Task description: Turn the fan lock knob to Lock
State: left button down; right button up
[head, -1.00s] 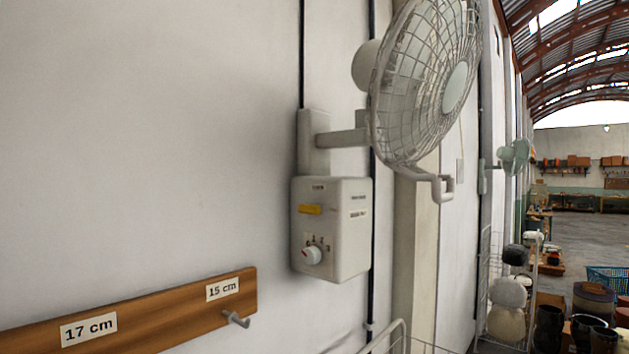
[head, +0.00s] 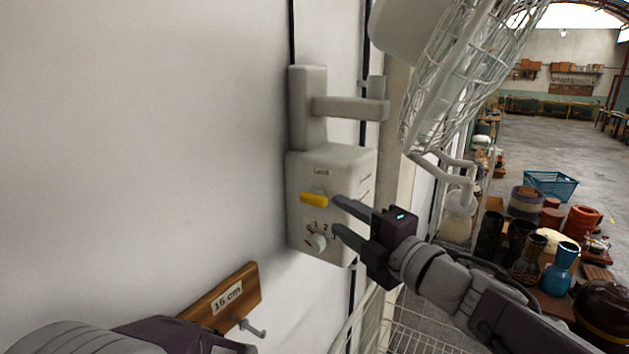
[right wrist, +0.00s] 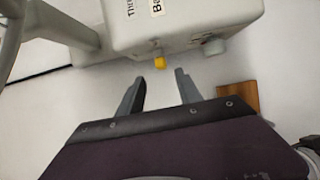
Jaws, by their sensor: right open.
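The fan lock knob (head: 314,199) is a yellow bar lying roughly level on the front of a pale control box (head: 350,165). A small label above it seems to read Lock. A white speed dial (head: 318,242) sits below it, ringed by numbers. My right gripper (head: 337,214) is open and empty just right of the yellow knob, apart from it. In the right wrist view the yellow knob (right wrist: 159,62) shows just beyond the gap between the open fingers (right wrist: 159,77), with the dial to its right. My left arm shows at lower left; its fingers are out of view.
The wall fan (head: 455,85) hangs above right of the box on an arm. A wooden rail (head: 215,310) with a hook and a 15 cm label is below left. A wire rack (head: 415,340) stands below. Drums and vases stand on the floor at right.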

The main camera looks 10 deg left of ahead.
aim_at(320, 205)
jog(key=p+x, duration=0.3)
jog(key=x, duration=0.6)
jog(key=shift+w+a+f, duration=0.15)
jog(key=shift+w+a, duration=0.1)
grip_shut()
